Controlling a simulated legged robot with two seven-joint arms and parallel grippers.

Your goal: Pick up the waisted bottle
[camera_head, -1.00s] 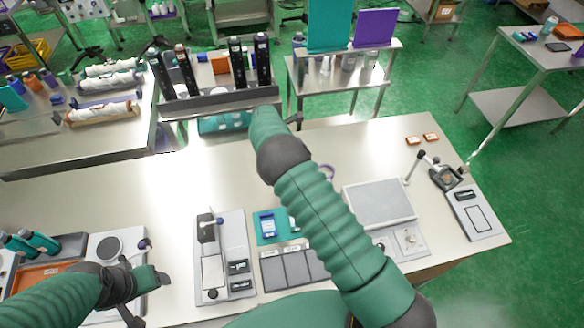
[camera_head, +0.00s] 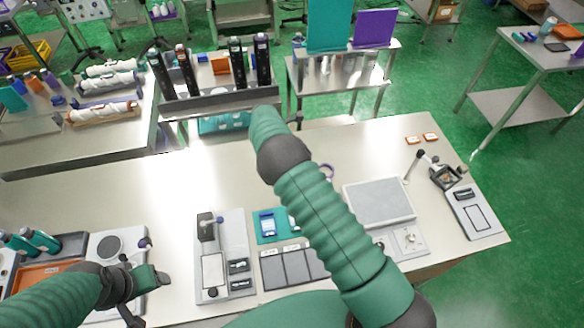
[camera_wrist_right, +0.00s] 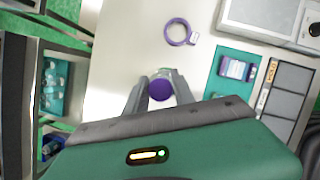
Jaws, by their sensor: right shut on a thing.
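My right gripper (camera_wrist_right: 160,97) shows in the right wrist view with a finger on each side of a bottle with a round purple cap (camera_wrist_right: 160,90). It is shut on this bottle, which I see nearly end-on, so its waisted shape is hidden. In the head view my right arm reaches up across the middle of the bench, and its fingers and the bottle are hidden behind the arm. My left gripper (camera_head: 150,279) is low at the left of the head view, over the bench; its finger gap is unclear.
A purple ring (camera_wrist_right: 179,32) lies on the bench beyond the bottle. A teal mat (camera_head: 268,226), grey trays (camera_head: 285,268) and a grey plate (camera_head: 378,204) lie near the arm. A rack of tall dark bottles (camera_head: 238,62) stands behind.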

